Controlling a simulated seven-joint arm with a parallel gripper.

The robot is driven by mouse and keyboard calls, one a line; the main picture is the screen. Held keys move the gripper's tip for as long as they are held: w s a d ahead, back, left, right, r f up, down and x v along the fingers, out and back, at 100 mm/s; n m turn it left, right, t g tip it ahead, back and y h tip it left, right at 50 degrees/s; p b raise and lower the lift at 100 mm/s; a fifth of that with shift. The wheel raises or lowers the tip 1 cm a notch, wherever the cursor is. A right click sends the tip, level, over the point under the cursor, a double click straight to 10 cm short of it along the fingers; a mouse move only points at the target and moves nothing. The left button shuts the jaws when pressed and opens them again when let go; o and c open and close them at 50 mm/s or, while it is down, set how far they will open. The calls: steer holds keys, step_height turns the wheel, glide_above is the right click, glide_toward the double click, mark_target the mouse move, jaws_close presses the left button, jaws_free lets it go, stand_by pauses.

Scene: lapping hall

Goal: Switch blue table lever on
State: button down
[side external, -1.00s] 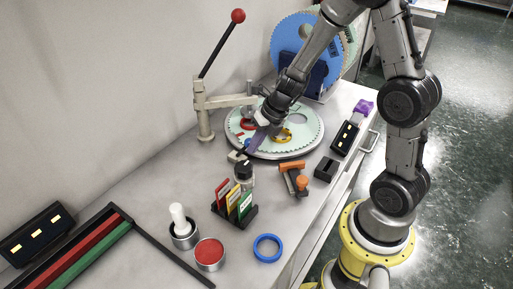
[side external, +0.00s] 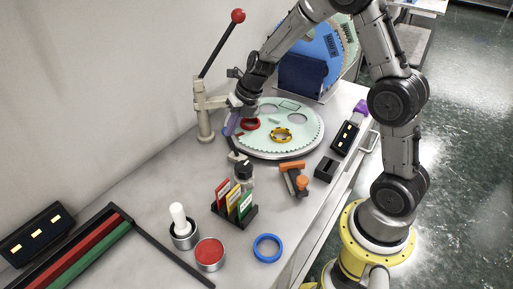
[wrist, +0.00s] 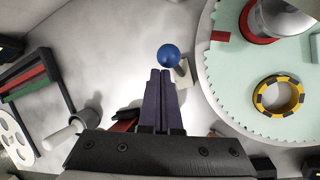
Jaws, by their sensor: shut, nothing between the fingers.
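The blue table lever shows in the wrist view as a blue ball knob (wrist: 168,55) on a short dark stem, with a pale base block (wrist: 183,74) beside the round plate. In the side view its pale base (side external: 237,156) sits at the plate's near left edge; the knob is hard to make out there. My gripper (side external: 229,132) is shut and empty, with purple fingers pointing down at the left edge of the plate. In the wrist view the fingertips (wrist: 160,72) appear just short of the knob; whether they touch it cannot be told.
A toothed round plate (side external: 306,137) carries a red ring (side external: 250,124) and a yellow-black ring (side external: 281,142). A tall red-knobbed lever (side external: 238,16) stands behind it. A black-topped knob (side external: 243,167), a card holder (side external: 234,208) and an orange-handled clamp (side external: 296,181) stand in front.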

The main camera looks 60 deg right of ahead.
mark_target(223, 130)
steer(key=shift+w+f, duration=0.2)
steer(key=shift+w, duration=0.65)
steer(key=shift+w+f, duration=0.2)
steer(key=shift+w, duration=0.6)
steer(key=shift+w+f, duration=0.25)
steer(key=shift+w, duration=0.1)
steer(key=shift+w+a, duration=0.15)
steer(key=s+d+r, duration=0.2)
steer(key=s+d, duration=0.1)
steer(key=s, duration=0.3)
steer(key=s+d+r, duration=0.3)
steer(key=s, duration=0.4)
steer(key=shift+s+d+r, duration=0.2)
steer(key=shift+s, duration=0.05)
